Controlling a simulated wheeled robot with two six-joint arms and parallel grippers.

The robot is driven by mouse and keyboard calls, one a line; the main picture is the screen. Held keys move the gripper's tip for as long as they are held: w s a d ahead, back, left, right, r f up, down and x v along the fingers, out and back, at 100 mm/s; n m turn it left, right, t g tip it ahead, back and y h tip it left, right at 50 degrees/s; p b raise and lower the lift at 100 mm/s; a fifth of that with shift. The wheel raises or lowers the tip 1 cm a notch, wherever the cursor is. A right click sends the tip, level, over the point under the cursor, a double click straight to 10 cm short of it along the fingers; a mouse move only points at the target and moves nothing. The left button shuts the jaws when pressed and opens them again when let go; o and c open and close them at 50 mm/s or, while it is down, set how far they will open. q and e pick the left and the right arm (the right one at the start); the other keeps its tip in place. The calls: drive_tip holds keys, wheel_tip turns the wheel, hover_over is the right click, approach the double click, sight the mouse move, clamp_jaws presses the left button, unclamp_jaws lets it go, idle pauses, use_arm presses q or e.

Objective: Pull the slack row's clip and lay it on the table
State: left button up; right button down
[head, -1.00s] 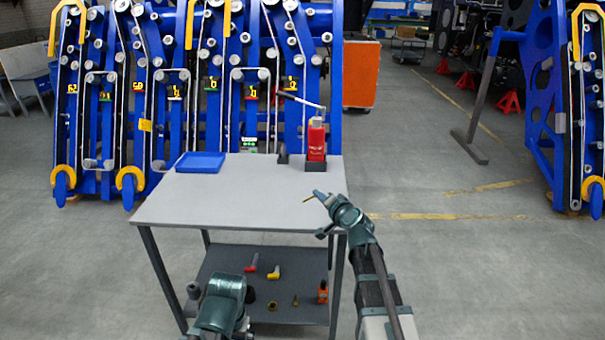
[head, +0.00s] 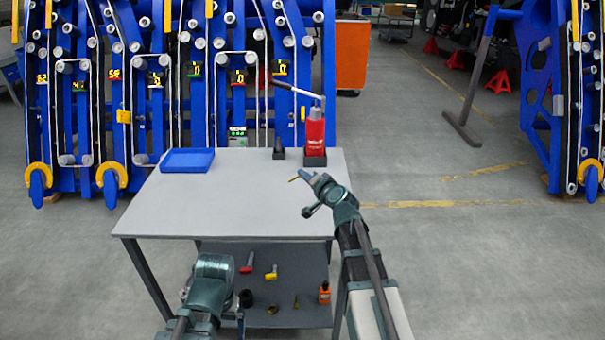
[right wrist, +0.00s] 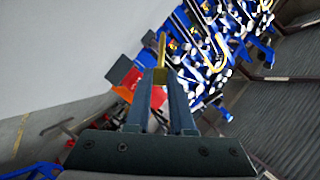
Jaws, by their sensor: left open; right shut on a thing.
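My right gripper (head: 312,180) is shut on a small thin yellow piece, probably the clip (head: 294,179), which sticks out left of its tips above the right side of the grey tabletop (head: 220,215). In the right wrist view the yellow clip (right wrist: 162,48) points up from between the two fingertips (right wrist: 160,77). My left gripper (head: 213,268) hangs low in front of the table's near edge; its fingers are hardly visible. Blue chassis rows (head: 200,100) with rollers, belts and yellow marks stand behind the table. Which row is slack cannot be told.
A blue tray (head: 187,160) lies at the table's back left. Small parts lie on the lower shelf (head: 290,265). The tabletop's middle is bare. An orange cabinet (head: 351,55) stands behind.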

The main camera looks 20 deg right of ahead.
drive_tip(key=shift+s+f, duration=0.1)
drive_tip(key=shift+f, duration=0.05)
wheel_tip(320, 180, down, 9)
drive_tip(key=b, duration=0.9)
drive_tip(key=c, duration=0.7)
unclamp_jaws()
drive_tip(key=shift+r, duration=0.2)
